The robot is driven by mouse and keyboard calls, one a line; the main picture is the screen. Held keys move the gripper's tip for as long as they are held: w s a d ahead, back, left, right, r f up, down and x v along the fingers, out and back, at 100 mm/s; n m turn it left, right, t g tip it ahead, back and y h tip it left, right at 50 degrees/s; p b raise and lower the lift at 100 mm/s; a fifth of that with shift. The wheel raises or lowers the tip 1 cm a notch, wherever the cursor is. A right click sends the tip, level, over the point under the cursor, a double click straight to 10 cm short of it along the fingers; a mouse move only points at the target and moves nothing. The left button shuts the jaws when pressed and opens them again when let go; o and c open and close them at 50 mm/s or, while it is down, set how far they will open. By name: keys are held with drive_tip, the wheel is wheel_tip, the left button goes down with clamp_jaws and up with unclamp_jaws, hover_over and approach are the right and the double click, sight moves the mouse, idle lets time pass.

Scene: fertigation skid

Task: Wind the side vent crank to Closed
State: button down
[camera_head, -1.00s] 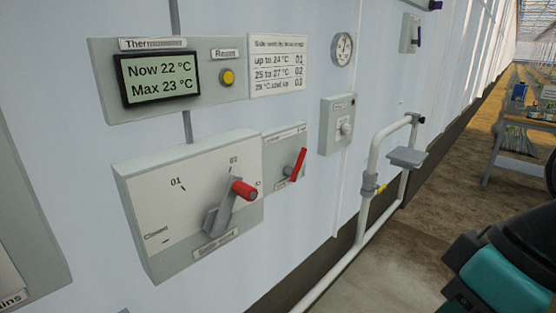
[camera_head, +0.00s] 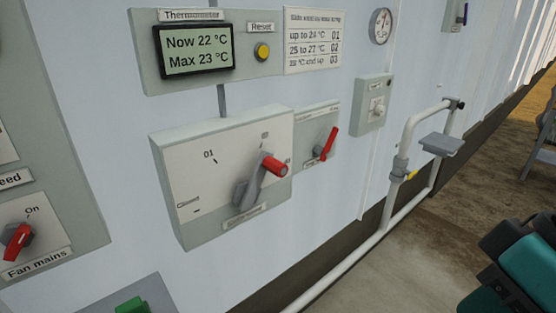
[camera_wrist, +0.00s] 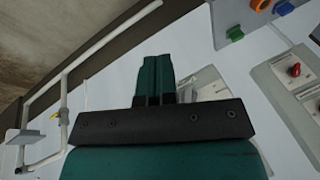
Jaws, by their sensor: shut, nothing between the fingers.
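The side vent box (camera_head: 185,165) is on the wall in the head view, with a dial marked Closed at lower left, 01 at upper left and another mark near the top. Its grey crank arm (camera_head: 250,188) points up and right from the hub, away from Closed, and ends in a red knob (camera_head: 274,166). My gripper (camera_wrist: 155,62) shows in the wrist view with its teal fingers together and empty. It is apart from the crank. A pale box (camera_wrist: 212,90) is partly hidden behind it; I cannot tell which box.
A thermometer panel (camera_head: 195,49) reads Now 22 °C, Max 23 °C. A chart (camera_head: 313,40) lists up to 24 °C as 01. A red lever (camera_head: 327,144) is right of the crank. The Fan mains switch (camera_head: 17,240) is at left. A white pipe (camera_head: 345,262) runs low.

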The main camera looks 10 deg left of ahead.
drive_tip(key=c, duration=1.8)
unclamp_jaws()
drive_tip(key=o, duration=0.4)
drive_tip(key=shift+w+a, duration=0.15)
drive_tip(key=shift+w, duration=0.1)
drive_tip(key=shift+c, duration=0.2)
drive_tip(key=o, duration=0.6)
drive_tip(key=w+a+y, duration=0.1)
drive_tip(key=w+a, duration=0.1)
drive_tip(key=w, duration=0.1)
drive_tip(key=w+a+t+y+b, duration=0.1)
drive_tip(key=w+a, duration=0.1)
drive_tip(key=w, duration=0.1)
drive_tip(key=w+a+t+y, duration=0.1)
drive_tip(key=w+a+y, duration=0.1)
drive_tip(key=w, duration=0.1)
drive_tip(key=shift+w+a+r, duration=0.1)
drive_tip(key=shift+w+a, duration=0.25)
drive_tip(key=t+y+b, duration=0.1)
drive_tip(key=t+y, duration=0.3)
drive_tip(key=y, duration=0.1)
approach(276, 164)
drive_tip(key=shift+m+h, duration=0.3)
drive_tip(key=shift+m, duration=0.1)
drive_tip(key=p+x, duration=0.1)
drive_tip(key=x, duration=0.4)
drive_tip(key=w+p+x, duration=0.1)
drive_tip(key=p+x, duration=0.1)
drive_tip(key=x, duration=0.4)
drive_tip(key=shift+d, duration=0.2)
